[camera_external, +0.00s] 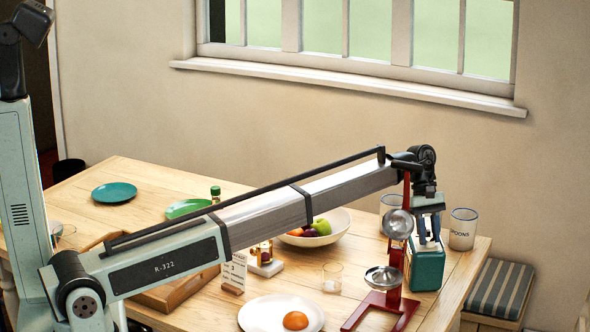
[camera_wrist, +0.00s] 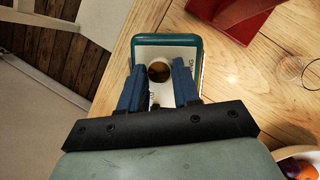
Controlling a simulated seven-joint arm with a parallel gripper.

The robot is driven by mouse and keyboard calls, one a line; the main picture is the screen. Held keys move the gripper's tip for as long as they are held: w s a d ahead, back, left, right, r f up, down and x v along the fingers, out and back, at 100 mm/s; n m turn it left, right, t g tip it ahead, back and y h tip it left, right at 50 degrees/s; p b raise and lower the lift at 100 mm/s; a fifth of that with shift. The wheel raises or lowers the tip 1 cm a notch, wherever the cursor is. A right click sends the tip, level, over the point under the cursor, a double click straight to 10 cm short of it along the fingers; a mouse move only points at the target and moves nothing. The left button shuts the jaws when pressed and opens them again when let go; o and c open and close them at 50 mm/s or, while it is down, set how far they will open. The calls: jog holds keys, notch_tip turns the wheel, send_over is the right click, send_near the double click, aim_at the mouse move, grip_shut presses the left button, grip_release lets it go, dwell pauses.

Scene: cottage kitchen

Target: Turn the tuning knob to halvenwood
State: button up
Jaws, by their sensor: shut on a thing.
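The radio is a small teal box (camera_external: 427,270) near the right end of the table. The wrist view looks down on its teal rim (camera_wrist: 138,42) and pale top plate, which has small lettering that I cannot read. A round brown tuning knob (camera_wrist: 159,72) shows on the plate between my blue fingers. My gripper (camera_wrist: 158,80) points down at the radio's top and is shut on the knob; it also shows in the external view (camera_external: 428,243). The fingers and palm cover part of the plate. I cannot make out a pointer or the halvenwood mark.
A red stand with metal pans (camera_external: 385,277) is close left of the radio. A fruit bowl (camera_external: 338,229), a glass (camera_external: 332,277) and an egg plate (camera_external: 262,314) lie further left. The table edge is close.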

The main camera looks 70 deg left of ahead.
jog(key=shift+w+m, duration=0.1)
jog(key=shift+m, duration=0.2)
jog(key=m+g, duration=0.1)
jog(key=m, duration=0.2)
jog(key=shift+w+g, duration=0.15)
jog(key=shift+g, duration=0.15)
jog(key=shift+m+g+y, duration=0.3)
jog(key=shift+m+g, duration=0.2)
jog(key=shift+m, duration=1.2)
jog(key=o, duration=0.8)
jog(key=shift+c, duration=0.2)
jog(key=shift+r, duration=0.1)
